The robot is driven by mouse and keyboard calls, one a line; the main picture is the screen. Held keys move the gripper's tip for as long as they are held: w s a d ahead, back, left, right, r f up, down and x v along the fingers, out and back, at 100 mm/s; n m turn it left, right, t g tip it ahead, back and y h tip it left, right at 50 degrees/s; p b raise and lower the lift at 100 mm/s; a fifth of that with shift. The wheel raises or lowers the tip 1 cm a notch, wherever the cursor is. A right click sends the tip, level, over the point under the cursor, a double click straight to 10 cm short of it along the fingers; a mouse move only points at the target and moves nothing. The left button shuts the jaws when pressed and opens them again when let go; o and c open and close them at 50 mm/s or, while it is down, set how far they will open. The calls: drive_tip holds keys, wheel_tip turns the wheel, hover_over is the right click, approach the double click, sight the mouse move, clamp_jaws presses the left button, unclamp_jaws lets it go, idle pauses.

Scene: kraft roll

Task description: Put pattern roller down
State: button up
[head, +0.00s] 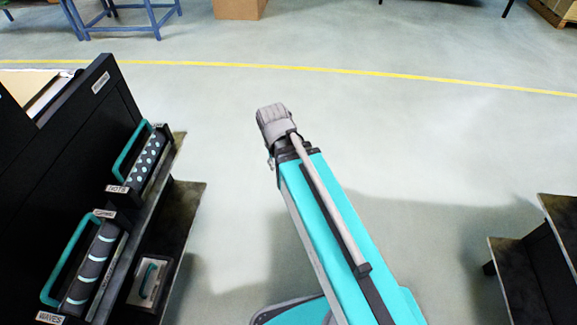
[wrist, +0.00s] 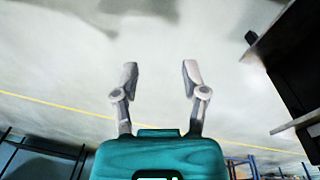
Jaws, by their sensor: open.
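Two pattern rollers with teal handles rest on the dark rack at the left of the head view. The upper one (head: 147,166) is dark with pale dots, by a label that seems to read "DOTS". The lower one (head: 91,264) is dark with pale teal bands, by a label "WAVES". In the wrist view my gripper (wrist: 159,75) is open, with its two fingers apart and nothing between them. No roller shows in the wrist view. In the head view my arm stretches up over the floor, right of the rack and apart from it; its fingers cannot be made out there.
The black rack (head: 75,130) has a lower shelf (head: 188,200) holding a small pale block with a teal handle (head: 149,280). Dark steps or shelves (head: 515,262) stand at the right. Open floor (head: 400,140) with a yellow line lies between. A cardboard box (head: 240,8) stands far back.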

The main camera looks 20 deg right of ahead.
drive_tip(key=shift+s+d+n+y, duration=0.3)
drive_tip(key=shift+s+d+y, duration=0.2)
drive_tip(key=shift+s+d, duration=0.5)
wheel_tip(320, 180, up, 18)
drive_tip(key=p, duration=1.7)
drive_tip(key=shift+f+p, duration=0.2)
drive_tip(key=shift+p, duration=0.1)
drive_tip(key=shift+o, duration=0.4)
drive_tip(key=shift+w, duration=0.1)
